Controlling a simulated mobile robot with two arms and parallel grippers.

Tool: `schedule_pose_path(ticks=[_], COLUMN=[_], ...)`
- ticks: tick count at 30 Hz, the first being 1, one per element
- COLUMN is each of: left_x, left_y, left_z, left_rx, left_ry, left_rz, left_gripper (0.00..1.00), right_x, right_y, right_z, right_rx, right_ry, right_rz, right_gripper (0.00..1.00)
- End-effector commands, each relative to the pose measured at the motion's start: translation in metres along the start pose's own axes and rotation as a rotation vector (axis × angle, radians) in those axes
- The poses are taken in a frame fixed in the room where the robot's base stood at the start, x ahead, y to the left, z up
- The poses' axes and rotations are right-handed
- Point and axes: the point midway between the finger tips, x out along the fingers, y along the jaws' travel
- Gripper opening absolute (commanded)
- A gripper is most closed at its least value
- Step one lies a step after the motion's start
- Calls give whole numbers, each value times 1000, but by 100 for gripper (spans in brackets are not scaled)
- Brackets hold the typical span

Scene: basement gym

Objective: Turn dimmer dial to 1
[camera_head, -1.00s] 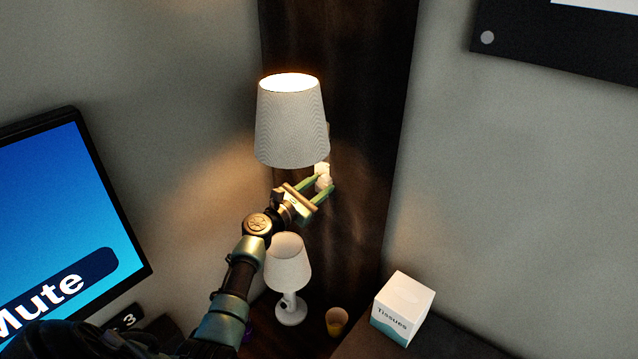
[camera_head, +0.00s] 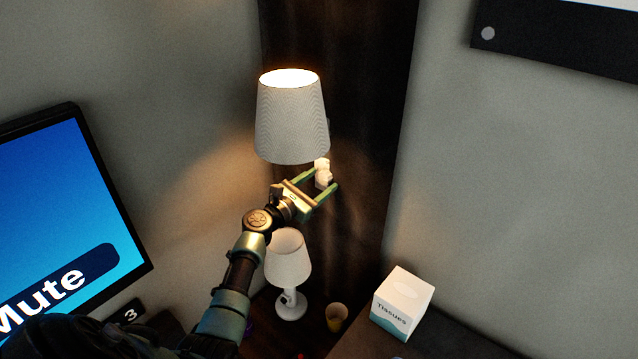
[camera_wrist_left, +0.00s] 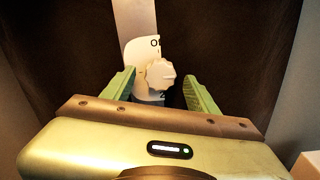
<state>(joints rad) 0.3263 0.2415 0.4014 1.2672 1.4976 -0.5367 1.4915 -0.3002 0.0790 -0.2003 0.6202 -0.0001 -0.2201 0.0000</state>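The white dimmer dial (camera_wrist_left: 160,73) sits on a pale base with dark markings, one at its top and a "2" below right, in the left wrist view. The fingers (camera_wrist_left: 160,88) also show in the left wrist view, and I cannot make out contact with the dial. My right gripper is not in view.
A second, unlit white lamp (camera_head: 288,262) stands below my left wrist. A yellow cup (camera_head: 337,316) and a tissue box (camera_head: 403,303) stand to its right. A screen reading "Mute" (camera_head: 70,220) is at the left. Dark wood (camera_head: 355,80) lies behind the dial.

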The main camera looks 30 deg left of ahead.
Motion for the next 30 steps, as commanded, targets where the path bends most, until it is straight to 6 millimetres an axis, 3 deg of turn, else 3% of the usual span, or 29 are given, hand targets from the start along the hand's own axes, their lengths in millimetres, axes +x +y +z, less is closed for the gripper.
schedule_pose_path(ticks=[5,16,30], left_x=[-14,-70,-78], left_y=[0,0,0], left_z=[-2,-3,-1], left_rx=[3,2,-1], left_ry=[1,2,1], left_rz=[1,-1,0], left_gripper=[59,59,59], right_x=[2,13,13], right_y=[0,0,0], right_z=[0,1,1], right_rx=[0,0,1], right_ry=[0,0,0], right_rz=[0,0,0], right_gripper=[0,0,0])
